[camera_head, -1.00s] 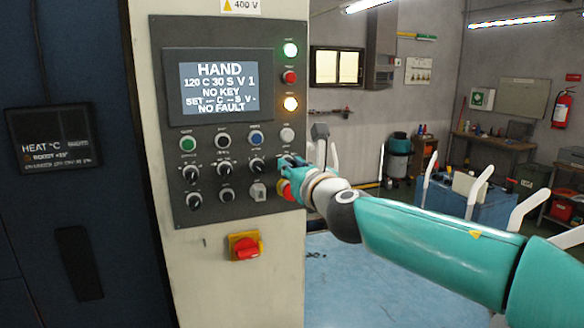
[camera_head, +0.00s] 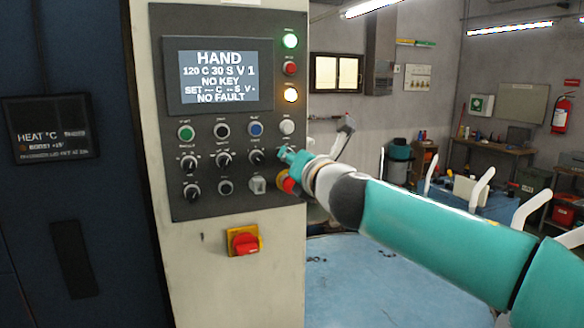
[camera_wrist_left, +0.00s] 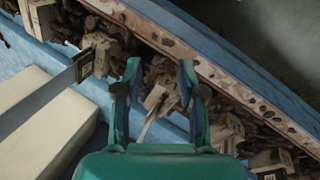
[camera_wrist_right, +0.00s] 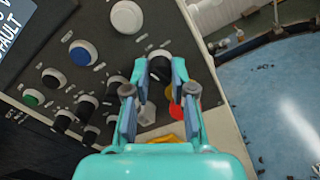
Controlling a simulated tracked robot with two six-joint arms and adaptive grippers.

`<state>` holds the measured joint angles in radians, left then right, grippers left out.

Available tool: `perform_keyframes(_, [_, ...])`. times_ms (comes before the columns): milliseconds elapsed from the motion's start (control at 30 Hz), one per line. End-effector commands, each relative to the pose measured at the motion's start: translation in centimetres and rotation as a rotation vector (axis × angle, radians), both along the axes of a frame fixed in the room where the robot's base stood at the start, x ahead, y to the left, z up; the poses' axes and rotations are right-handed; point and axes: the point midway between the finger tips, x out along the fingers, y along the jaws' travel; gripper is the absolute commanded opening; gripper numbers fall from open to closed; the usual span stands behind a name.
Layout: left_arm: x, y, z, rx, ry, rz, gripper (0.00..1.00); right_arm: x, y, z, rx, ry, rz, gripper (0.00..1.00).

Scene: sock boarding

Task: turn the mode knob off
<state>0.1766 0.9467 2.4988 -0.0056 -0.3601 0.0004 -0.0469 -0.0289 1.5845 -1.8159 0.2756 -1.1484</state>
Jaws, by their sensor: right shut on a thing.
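The control panel (camera_head: 211,28) has a screen (camera_head: 220,84) reading HAND, NO KEY and NO FAULT. My right gripper (camera_head: 286,153) is at the right end of the panel's row of black knobs, covering the knob there. In the right wrist view my right gripper (camera_wrist_right: 162,72) is shut on a dark round knob (camera_wrist_right: 160,66), the mode knob by its place; its pointer cannot be read. My left gripper (camera_wrist_left: 160,72) is open and empty, seen only in its wrist view, above a blue bench edge with small pale blocks.
Three black knobs, one of them (camera_head: 256,157), sit left of my right gripper. A red stop button (camera_head: 287,184) lies just below it and a white button (camera_head: 287,127) just above. A red and yellow main switch (camera_head: 244,241) is lower. A blue table (camera_head: 370,275) stands right.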

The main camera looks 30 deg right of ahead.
Motion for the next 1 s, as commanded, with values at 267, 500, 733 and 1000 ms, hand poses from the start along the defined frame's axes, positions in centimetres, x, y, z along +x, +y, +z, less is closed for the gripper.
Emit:
perform_keyframes(267, [0.0, 0.0, -1.2, 0.0, 0.0, 0.0, 0.4, 0.0, -0.1, -0.2, 0.168, -0.04, -0.002, 0.0])
perform_keyframes(500, [0.0, 0.0, -1.6, 0.0, 0.0, 0.0, 0.4, 0.0, -0.1, -0.2, 0.237, -0.055, -0.003, 0.0])
perform_keyframes(733, [0.0, 0.0, -1.6, 0.0, 0.0, 0.0, 0.4, 0.0, -0.1, -0.1, 0.249, -0.058, -0.003, 0.0])
perform_keyframes(1000, [0.0, 0.0, -1.6, 0.0, 0.0, 0.0, 0.4, 0.0, -0.1, -0.2, 0.249, -0.057, -0.003, 0.33])
